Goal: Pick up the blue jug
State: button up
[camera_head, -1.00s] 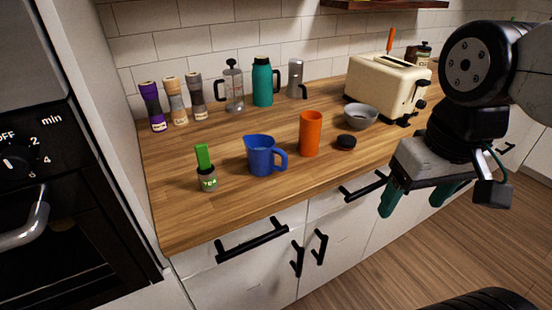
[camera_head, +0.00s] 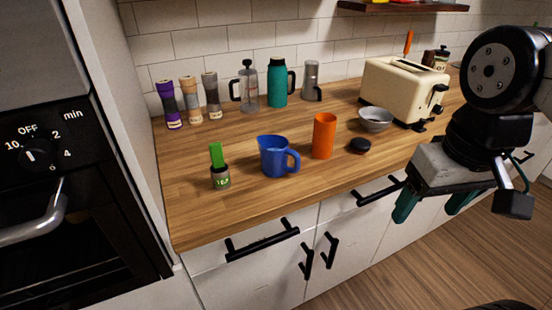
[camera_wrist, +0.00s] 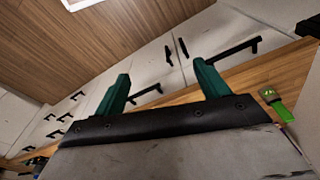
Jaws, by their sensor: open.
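The blue jug (camera_head: 274,157) stands upright on the wooden counter in the head view, near the front edge. Its handle points right. My gripper (camera_head: 432,205) is at the right of the head view, in front of the counter and well apart from the jug. Its two green fingers are spread with nothing between them. In the wrist view my gripper (camera_wrist: 160,85) also shows open and empty, facing the cabinet fronts. I cannot make out the jug in the wrist view.
Left of the jug is a small container with a green top (camera_head: 219,168); right are an orange cup (camera_head: 324,136) and a black disc (camera_head: 360,146). A grey bowl (camera_head: 375,119), cream toaster (camera_head: 402,90) and teal bottle (camera_head: 278,84) stand farther back. An oven (camera_head: 70,200) is at left.

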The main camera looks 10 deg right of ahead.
aim_at(281, 159)
jog(key=k, duration=1.1)
jog(key=u, duration=0.75)
jog(key=i, duration=0.8)
jog(key=z, duration=0.65)
jog(key=i, duration=0.6)
jog(key=z, duration=0.65)
